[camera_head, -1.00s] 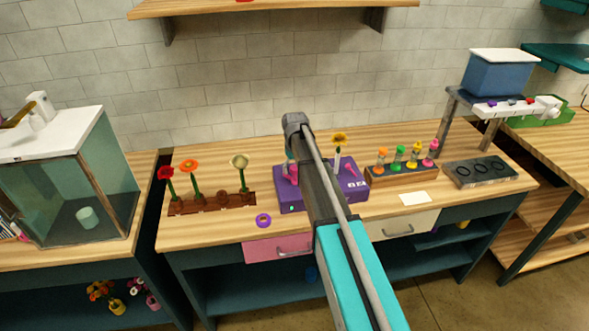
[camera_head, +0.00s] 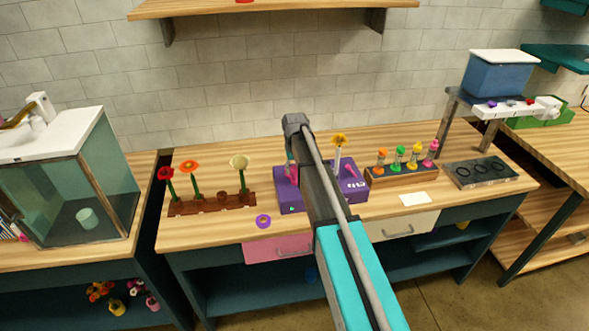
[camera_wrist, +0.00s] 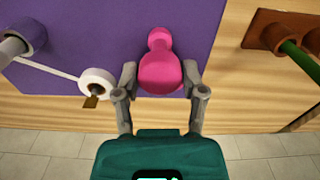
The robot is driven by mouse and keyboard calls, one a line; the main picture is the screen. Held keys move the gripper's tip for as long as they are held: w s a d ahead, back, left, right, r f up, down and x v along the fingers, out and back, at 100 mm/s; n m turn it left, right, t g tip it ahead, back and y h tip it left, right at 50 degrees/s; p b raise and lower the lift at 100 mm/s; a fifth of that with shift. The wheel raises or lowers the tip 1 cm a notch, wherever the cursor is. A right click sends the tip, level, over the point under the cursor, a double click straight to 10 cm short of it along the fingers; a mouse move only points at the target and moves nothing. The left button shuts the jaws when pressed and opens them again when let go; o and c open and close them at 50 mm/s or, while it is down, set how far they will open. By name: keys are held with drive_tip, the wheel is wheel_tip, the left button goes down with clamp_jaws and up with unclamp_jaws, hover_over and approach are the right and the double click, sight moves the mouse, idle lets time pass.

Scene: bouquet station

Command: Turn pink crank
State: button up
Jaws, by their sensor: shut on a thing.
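The pink crank (camera_wrist: 160,68) shows in the wrist view, against the purple box. My gripper (camera_wrist: 160,86) has one finger on each side of its wide end and is shut on it. In the head view the purple box (camera_head: 290,202) stands on the wooden table, with a yellow flower upright at its back. My arm crosses in front of the box there and hides its middle. A sliver of pink shows beside my arm in the head view, and I cannot tell whether it is the crank.
A brown rack (camera_head: 212,204) with several flowers stands left of the box. A purple ring (camera_head: 263,221) lies in front. A rack of coloured bottles (camera_head: 402,176) and a white card (camera_head: 415,198) are to the right. In the wrist view a white spool (camera_wrist: 97,82) sits near the left finger.

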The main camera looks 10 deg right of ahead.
drive_tip(key=shift+m, duration=1.2)
drive_tip(key=o, duration=1.2)
drive_tip(key=shift+c, duration=0.2)
drive_tip(key=shift+n, duration=0.4)
drive_tip(key=shift+n, duration=1.7)
drive_tip(key=shift+r+p, duration=0.35)
wheel_tip(320, 180, up, 13)
drive_tip(key=p, duration=1.3)
